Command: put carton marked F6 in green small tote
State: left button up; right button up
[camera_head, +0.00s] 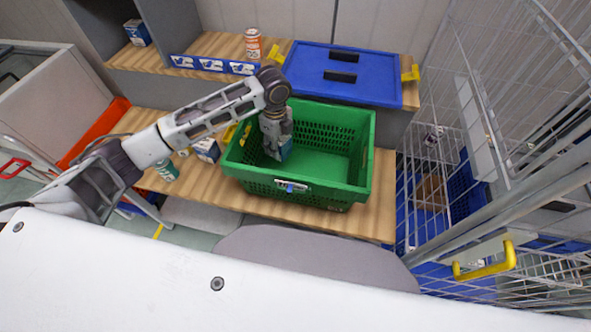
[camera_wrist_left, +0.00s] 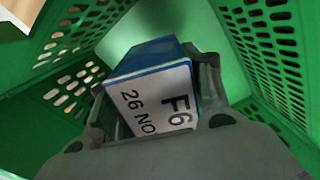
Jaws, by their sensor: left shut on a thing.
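The green small tote (camera_head: 345,190) stands on the wooden bench in the head view. My left arm comes in from the left and reaches down into the tote. My left gripper (camera_head: 279,146) is inside the tote, near its left side, shut on the carton marked F6 (camera_wrist_left: 165,95). The carton is white and blue, with "F6" and "26 NO" readable in the left wrist view. The tote's perforated green walls (camera_wrist_left: 85,35) surround it there. I cannot tell whether the carton touches the tote floor. My right gripper is not in view.
An orange-and-white can (camera_head: 253,44) is on the shelf. A wire cage (camera_head: 430,140) stands at the right.

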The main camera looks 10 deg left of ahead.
pick_arm(q)
jog(key=shift+f, duration=3)
jog(key=shift+f, duration=1.85)
jog(key=shift+f, duration=0.1)
jog(key=o, duration=1.3)
notch_tip(320, 180, up, 12)
jog(key=shift+r, duration=0.1)
